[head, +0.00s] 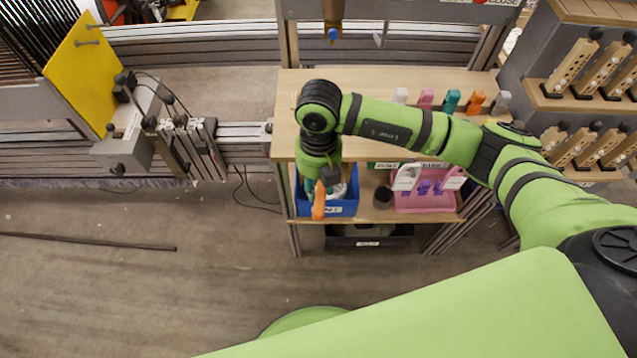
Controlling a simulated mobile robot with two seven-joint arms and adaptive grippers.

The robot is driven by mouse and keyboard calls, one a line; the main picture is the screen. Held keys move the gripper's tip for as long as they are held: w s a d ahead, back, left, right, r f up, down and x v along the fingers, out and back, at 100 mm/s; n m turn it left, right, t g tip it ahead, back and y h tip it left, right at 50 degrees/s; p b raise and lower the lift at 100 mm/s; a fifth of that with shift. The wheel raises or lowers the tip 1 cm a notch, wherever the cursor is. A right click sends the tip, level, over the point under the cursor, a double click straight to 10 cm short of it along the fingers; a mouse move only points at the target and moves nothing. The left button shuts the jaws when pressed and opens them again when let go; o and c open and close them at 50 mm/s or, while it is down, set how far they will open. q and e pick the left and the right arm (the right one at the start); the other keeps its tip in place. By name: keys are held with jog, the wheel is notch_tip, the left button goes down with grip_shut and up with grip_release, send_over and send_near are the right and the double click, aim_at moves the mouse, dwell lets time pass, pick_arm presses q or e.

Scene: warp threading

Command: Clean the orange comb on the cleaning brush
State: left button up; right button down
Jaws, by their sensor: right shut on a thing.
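The orange comb (318,201) is in my right gripper (322,184), seen in the head view. The gripper is shut on it and points down at the front of the wooden shelf unit. The comb hangs narrow and roughly upright in front of a blue bin (345,208); its teeth cannot be made out. I cannot surely tell which thing is the cleaning brush. A small dark round object (383,196) stands on the lower shelf, right of the blue bin. My left gripper is not in view.
Several coloured pieces, including an orange one (475,102), stand along the top shelf (300,90). A pink bin (425,203) sits on the lower shelf. A dark bin (368,238) is beneath. Wooden racks (575,65) stand at right. The floor at left is mostly clear.

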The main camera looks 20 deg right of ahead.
aim_at(318, 207)
jog(key=s+p, duration=0.1)
jog(key=s, duration=0.1)
jog(key=s+a+p, duration=0.1)
jog(key=s, duration=0.1)
jog(key=shift+s+a, duration=0.2)
jog(key=shift+s, duration=0.2)
jog(key=s, duration=0.2)
jog(key=s+a+p, duration=0.1)
jog(key=s, duration=0.1)
jog(key=shift+s+a, duration=0.2)
jog(key=shift+s, duration=0.2)
jog(key=shift+w+f, duration=0.1)
jog(key=w+d+b, duration=0.1)
jog(key=w, duration=0.1)
jog(key=w+d+f+t+b, duration=0.1)
jog(key=w+b, duration=0.1)
jog(key=w+d+n+t+b, duration=0.1)
jog(key=w, duration=0.1)
jog(key=shift+w+f+h, duration=0.2)
jog(key=shift+f+h, duration=0.05)
jog(key=shift+h, duration=0.05)
jog(key=shift+w+d+b, duration=0.25)
jog(key=shift+w+b, duration=0.25)
jog(key=shift+w, duration=0.05)
jog(key=shift+r, duration=0.1)
jog(key=shift+w+d+b, duration=0.2)
jog(key=shift+w+b, duration=0.1)
jog(key=shift+w, duration=0.35)
